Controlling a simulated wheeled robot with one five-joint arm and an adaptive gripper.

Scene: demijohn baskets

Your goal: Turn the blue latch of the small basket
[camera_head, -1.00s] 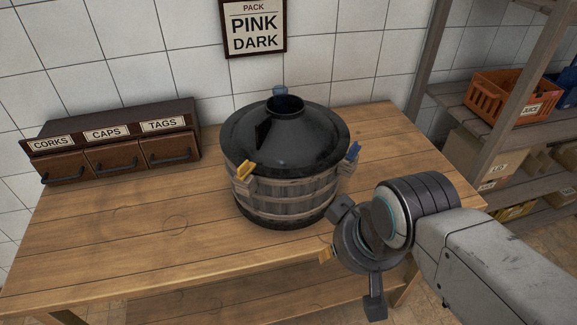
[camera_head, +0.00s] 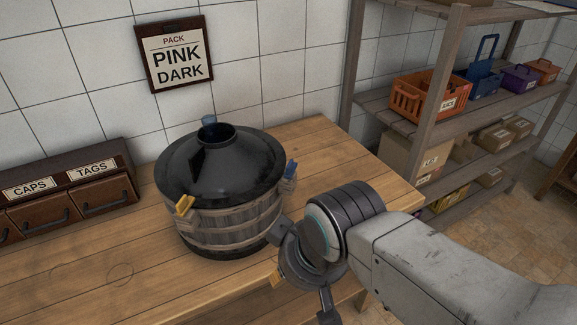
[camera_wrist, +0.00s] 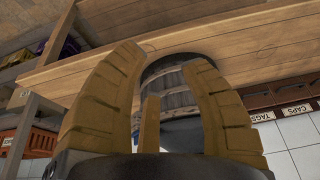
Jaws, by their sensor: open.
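A round slatted wooden basket (camera_head: 215,228) with a black cone-shaped lid (camera_head: 235,165) stands upright on the wooden table. A blue latch (camera_head: 290,169) sits on its right side at the lid's edge. A yellow latch (camera_head: 185,206) is at its front left. A blue piece (camera_head: 209,122) shows behind the lid's neck; I cannot tell if it is a latch. My gripper (camera_head: 278,276) is open and empty, in front and to the right of the basket, apart from the latch. In the wrist view, the basket (camera_wrist: 176,95) shows between my yellow-brown fingers, partly hidden.
The table (camera_head: 325,150) is bare right of the basket. A drawer box (camera_head: 65,190) stands at the left. A wall sign (camera_head: 176,58) reads PINK DARK. A shelf (camera_head: 470,120) at the right holds an orange crate (camera_head: 415,97), a blue basket (camera_head: 484,82) and boxes.

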